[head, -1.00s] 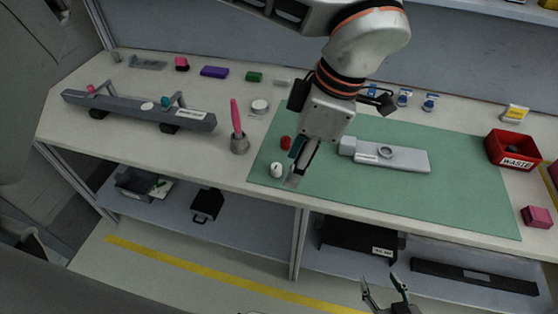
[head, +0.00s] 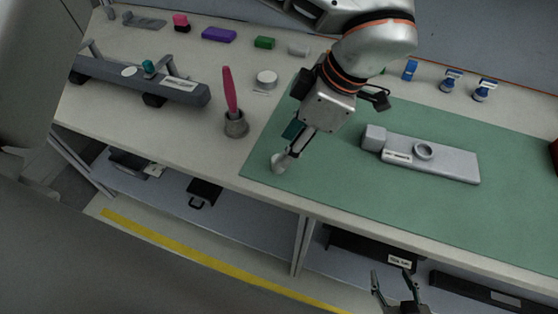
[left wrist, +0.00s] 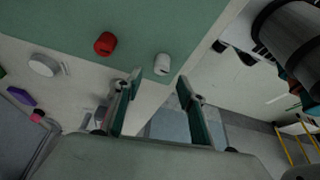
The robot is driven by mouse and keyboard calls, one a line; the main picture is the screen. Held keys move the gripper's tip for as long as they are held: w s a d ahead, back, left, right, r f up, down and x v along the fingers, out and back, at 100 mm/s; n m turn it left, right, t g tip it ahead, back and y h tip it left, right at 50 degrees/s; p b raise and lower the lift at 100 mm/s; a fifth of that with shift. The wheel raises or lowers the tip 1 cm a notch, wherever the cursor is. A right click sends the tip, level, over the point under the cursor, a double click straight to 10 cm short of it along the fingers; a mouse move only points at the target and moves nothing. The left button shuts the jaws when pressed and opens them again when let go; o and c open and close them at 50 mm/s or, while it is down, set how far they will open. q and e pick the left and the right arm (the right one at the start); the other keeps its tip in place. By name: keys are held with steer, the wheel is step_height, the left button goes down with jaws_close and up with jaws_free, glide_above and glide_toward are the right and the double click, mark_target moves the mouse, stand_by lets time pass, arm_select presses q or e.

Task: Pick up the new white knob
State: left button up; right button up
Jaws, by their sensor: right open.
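The white knob (left wrist: 162,64) stands on the green mat (left wrist: 160,20) near its edge in the left wrist view, just beyond and between my left fingertips. My left gripper (left wrist: 160,85) is open and empty, with its fingers spread.
A grey module with a round ring (head: 430,158) lies on the mat to the right. A grey cup with a pink-handled tool (head: 235,124) stands left of the mat. A round white disc (head: 266,77) lies behind it. A long dark grey bar (head: 140,80) lies at left.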

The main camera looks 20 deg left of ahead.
arm_select(q)
steer(key=x, duration=0.4)
steer(key=shift+s+f, duration=0.15)
steer(key=shift+f, duration=0.35)
steer(key=c, duration=0.9)
arm_select(e)
steer(key=shift+w+f, duration=0.15)
steer(key=shift+w, duration=0.1)
steer(key=shift+s, duration=0.1)
arm_select(q)
steer(key=shift+r, duration=0.2)
arm_select(e)
steer(key=shift+d, duration=0.1)
